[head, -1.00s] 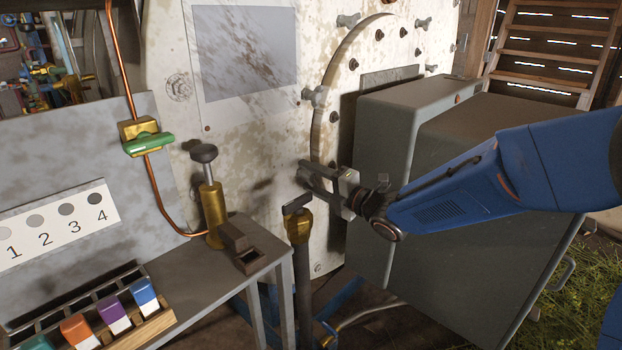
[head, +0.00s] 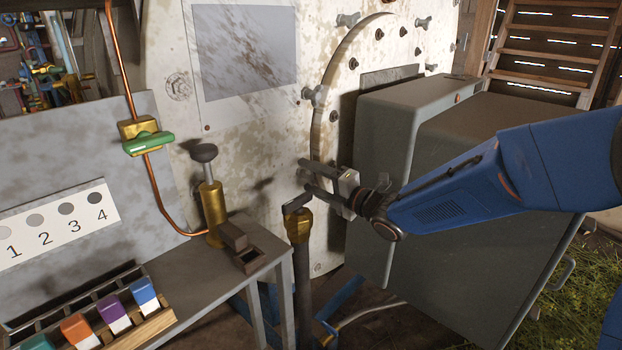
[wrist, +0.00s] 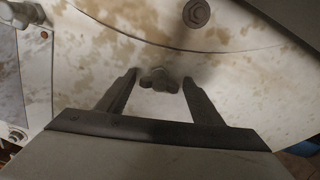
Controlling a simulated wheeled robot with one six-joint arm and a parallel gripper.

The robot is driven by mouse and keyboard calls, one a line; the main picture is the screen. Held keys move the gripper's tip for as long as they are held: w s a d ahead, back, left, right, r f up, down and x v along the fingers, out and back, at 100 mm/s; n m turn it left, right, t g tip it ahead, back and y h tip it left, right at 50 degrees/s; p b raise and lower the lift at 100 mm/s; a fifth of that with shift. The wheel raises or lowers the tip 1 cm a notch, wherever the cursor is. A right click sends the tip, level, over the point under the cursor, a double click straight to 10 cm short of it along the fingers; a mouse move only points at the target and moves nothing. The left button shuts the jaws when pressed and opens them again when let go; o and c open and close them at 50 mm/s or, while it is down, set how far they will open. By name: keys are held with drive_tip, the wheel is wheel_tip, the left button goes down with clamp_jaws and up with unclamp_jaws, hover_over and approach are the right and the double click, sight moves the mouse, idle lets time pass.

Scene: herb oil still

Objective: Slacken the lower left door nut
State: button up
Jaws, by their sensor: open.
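The lower left door nut, a grey wing nut (wrist: 158,80), sits on the pale, stained still face just below the curved door edge. In the wrist view it lies between the fingertips of my gripper (wrist: 158,82), with a gap on either side. My gripper is open and empty. In the head view my gripper (head: 306,178) reaches in from the right at the lower left of the round door (head: 350,90); its fingers hide the nut there. Another wing nut (head: 313,95) sits higher on the door's left edge.
A brass fitting with a dark T-handle (head: 298,222) stands just below my gripper. Grey cabinets (head: 480,200) stand close at the right. A bench (head: 200,290) at left holds a brass plunger (head: 212,205) and coloured blocks (head: 115,312).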

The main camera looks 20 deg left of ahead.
drive_tip(key=v, duration=1.7)
drive_tip(key=shift+s+d, duration=0.1)
drive_tip(key=shift+d, duration=0.1)
